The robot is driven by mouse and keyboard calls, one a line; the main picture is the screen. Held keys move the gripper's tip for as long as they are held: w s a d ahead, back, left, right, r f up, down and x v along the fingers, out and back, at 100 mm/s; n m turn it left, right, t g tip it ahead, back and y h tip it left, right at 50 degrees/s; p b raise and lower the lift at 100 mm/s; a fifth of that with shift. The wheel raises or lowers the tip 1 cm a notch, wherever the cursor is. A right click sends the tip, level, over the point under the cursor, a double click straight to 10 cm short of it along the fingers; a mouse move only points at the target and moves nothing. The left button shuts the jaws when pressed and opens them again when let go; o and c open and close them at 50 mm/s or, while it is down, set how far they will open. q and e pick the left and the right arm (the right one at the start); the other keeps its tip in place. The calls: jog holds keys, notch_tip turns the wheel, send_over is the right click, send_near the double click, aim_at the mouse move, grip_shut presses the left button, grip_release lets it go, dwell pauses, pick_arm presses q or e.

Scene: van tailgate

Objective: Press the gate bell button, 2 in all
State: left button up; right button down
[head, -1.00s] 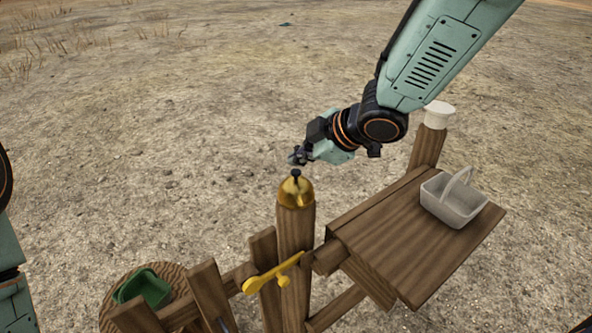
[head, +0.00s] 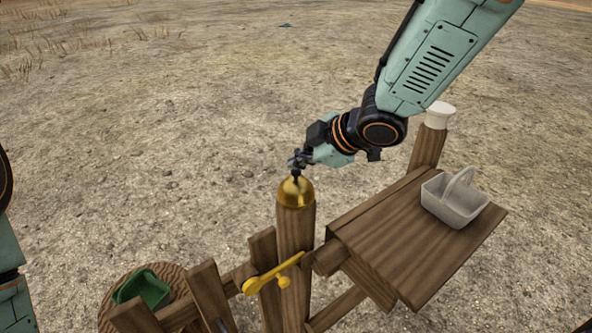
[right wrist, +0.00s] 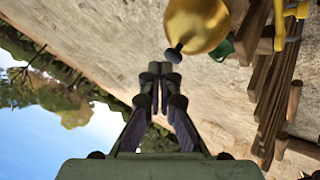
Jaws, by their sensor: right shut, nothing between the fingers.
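The gate bell is a brass dome (head: 297,192) on top of a wooden post, with a small black button (head: 296,179) on its crown. My right gripper (head: 297,163) is shut and empty, right above the button in the head view. In the right wrist view the shut fingertips (right wrist: 160,68) are close beside the black button (right wrist: 174,54) of the golden bell (right wrist: 197,24). I cannot tell whether they touch it. My left gripper is out of view; only part of my left arm shows at the left edge.
A yellow latch (head: 272,275) sits on the fence below the bell. A wooden shelf (head: 385,245) on the right holds a grey basket (head: 453,204). A white cup-like thing (head: 439,115) tops another post. A green tray (head: 145,288) lies at the lower left.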

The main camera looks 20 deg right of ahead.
aim_at(299, 173)
jog(key=shift+f+b, duration=0.35)
jog(key=shift+f, duration=0.15)
dwell(0.5)
jog(key=shift+r, duration=0.1)
jog(key=shift+r+p, duration=0.9)
jog(key=shift+p, duration=0.2)
notch_tip(299, 173, up, 5)
jog(key=p, duration=0.5)
jog(key=shift+r, duration=0.1)
dwell(0.4)
